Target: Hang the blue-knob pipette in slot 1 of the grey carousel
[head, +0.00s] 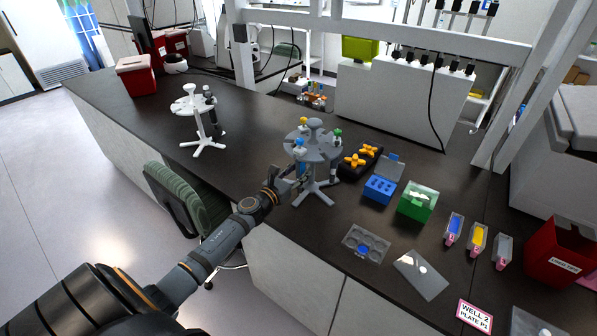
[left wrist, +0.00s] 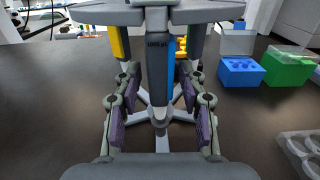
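The grey carousel (head: 314,148) stands upright on the dark bench, with pipettes around its rim. The blue-knob pipette (head: 299,143) is at its near left side, upright. Slot numbers cannot be read. My right gripper is not in view.
Yellow-knob (head: 303,121) and green-knob (head: 337,133) pipettes are on the same carousel. A white carousel (head: 191,105) stands farther left. A blue rack (head: 379,189), green box (head: 417,203) and clear well plate (head: 365,243) lie to the right. Bench between the carousels is clear.

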